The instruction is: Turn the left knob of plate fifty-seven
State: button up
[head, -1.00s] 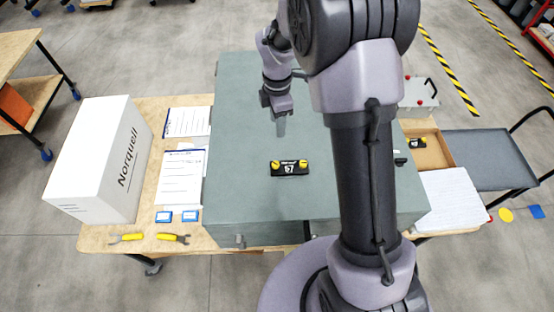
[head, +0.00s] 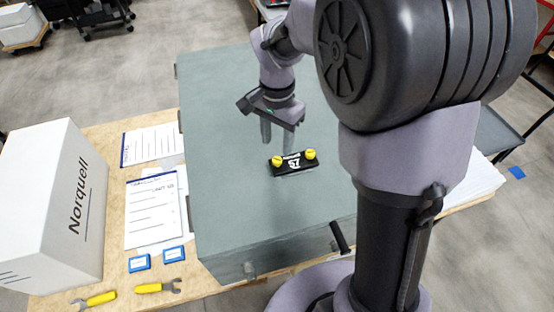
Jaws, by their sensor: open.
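Plate fifty-seven (head: 293,166) is a small black plate marked 57 on the top of the grey-green analyser box (head: 235,190). It has two yellow knobs. The left knob (head: 277,161) and the right knob (head: 310,154) stand upright near its ends. My gripper (head: 277,146) points down with its two grey fingers apart and nothing between them. It is just behind the plate, near the left knob. I cannot tell how high the fingertips are above the box, or whether they touch the knob.
A white Norquell box (head: 50,205), printed sheets (head: 153,210), two blue-edged cards (head: 174,254) and yellow-handled tools (head: 155,287) lie on the wooden table to the left. A black handle (head: 339,237) sticks out of the box's front. My arm hides the box's right side.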

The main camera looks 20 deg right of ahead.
aim_at(277, 159)
notch_tip(277, 159, down, 6)
jog(key=shift+f+b, duration=0.25)
jog(key=shift+b, duration=0.25)
jog(key=shift+c, duration=0.3)
grip_shut()
